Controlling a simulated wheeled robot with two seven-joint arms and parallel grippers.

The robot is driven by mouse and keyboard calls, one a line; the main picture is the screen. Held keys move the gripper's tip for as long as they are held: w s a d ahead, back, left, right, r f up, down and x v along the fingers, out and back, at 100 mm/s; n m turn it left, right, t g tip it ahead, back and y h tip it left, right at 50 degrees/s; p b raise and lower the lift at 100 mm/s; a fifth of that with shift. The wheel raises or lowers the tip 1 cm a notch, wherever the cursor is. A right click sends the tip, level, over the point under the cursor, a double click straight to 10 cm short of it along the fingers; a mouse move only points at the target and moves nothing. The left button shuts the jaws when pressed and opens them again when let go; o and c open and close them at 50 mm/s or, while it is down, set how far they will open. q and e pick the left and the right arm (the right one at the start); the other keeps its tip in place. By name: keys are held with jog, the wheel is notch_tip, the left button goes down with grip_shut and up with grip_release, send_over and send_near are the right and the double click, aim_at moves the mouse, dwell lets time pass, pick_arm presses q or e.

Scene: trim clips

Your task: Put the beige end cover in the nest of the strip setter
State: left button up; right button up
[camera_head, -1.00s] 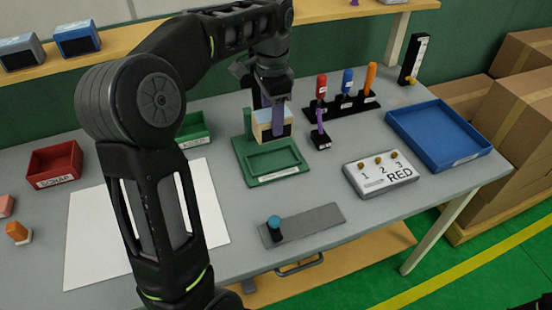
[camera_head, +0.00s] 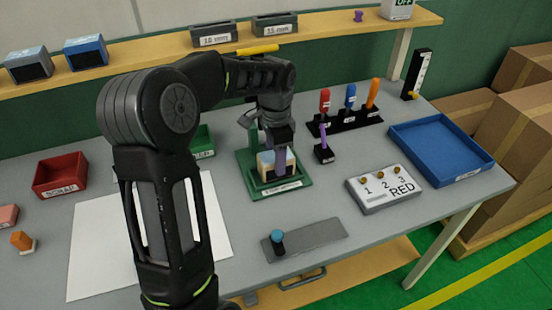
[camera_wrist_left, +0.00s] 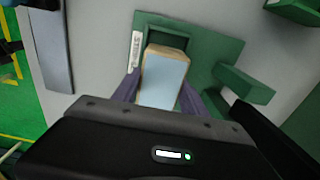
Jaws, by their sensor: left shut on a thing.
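The beige end cover (camera_head: 265,163), a block with a pale blue face, is between the purple fingers of my left gripper (camera_head: 279,162). The gripper is shut on it. The cover is over the framed nest at the front of the green strip setter (camera_head: 245,158). The head view cannot settle whether it is seated or just above. In the left wrist view the cover (camera_wrist_left: 164,80) lies within the outline of the setter's (camera_wrist_left: 207,46) labelled front part, a finger on each side. My right gripper is not in view.
A black rack (camera_head: 345,124) with red, blue and orange tools stands right of the setter, near a small purple-handled piece (camera_head: 324,153). A numbered panel (camera_head: 384,188), blue tray (camera_head: 440,150), grey plate (camera_head: 316,235) and red scrap bin (camera_head: 60,175) stand around. White sheet at left.

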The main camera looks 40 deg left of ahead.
pick_arm(q)
jog(key=shift+f, duration=0.45)
jog(key=shift+f, duration=0.15)
jog(key=o, duration=1.5)
jog(key=shift+c, duration=0.2)
notch_tip(320, 180, up, 12)
jog(key=shift+r, duration=0.2)
